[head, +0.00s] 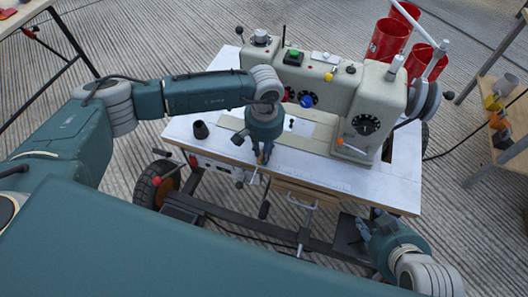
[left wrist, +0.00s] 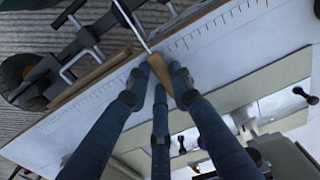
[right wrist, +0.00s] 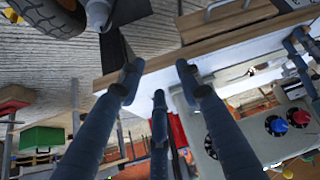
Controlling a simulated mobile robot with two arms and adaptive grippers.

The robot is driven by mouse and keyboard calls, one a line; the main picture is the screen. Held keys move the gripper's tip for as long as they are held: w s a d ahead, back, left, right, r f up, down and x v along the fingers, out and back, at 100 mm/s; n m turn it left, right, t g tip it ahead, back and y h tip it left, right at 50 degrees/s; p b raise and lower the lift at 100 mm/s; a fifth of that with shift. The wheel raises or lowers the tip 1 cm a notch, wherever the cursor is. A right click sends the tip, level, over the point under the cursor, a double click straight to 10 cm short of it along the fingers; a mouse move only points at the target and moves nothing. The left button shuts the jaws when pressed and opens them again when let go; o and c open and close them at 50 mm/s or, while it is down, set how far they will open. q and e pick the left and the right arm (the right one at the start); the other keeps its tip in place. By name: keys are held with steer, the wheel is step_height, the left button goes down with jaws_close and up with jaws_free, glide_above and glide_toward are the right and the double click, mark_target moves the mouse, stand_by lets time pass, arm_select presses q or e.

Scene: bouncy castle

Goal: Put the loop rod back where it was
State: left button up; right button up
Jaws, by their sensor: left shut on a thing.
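My left gripper (head: 262,158) is at the front edge of the white sewing table (head: 340,178). It is shut on the tan, wood-coloured handle (left wrist: 160,70) of the loop rod. The rod's thin metal shaft (left wrist: 131,22) runs from the handle to the top of the left wrist view; its far end is out of that view. In the head view the gripper hides most of the rod. My right gripper (head: 368,222) is low, off the table's front right corner. In the right wrist view (right wrist: 158,75) its fingers are apart with nothing between them.
A large cream sewing machine (head: 375,90) fills the table's back and right side. A black cone (head: 200,129) stands at the table's left end. A drawer (head: 300,193) with a metal handle is under the front edge. Red cylinders (head: 388,40) stand behind the machine.

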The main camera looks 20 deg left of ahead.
arm_select(q)
steer(key=shift+f, duration=0.1)
arm_select(e)
steer(key=shift+w+a+r+t, duration=0.15)
steer(key=shift+w+r+t, duration=0.15)
steer(key=shift+w, duration=0.1)
steer(key=shift+w+a+r, duration=0.1)
steer(key=shift+w+r, duration=0.05)
steer(key=shift+w, duration=0.15)
arm_select(q)
steer(key=o, duration=0.9)
arm_select(e)
steer(key=shift+w+r, duration=0.1)
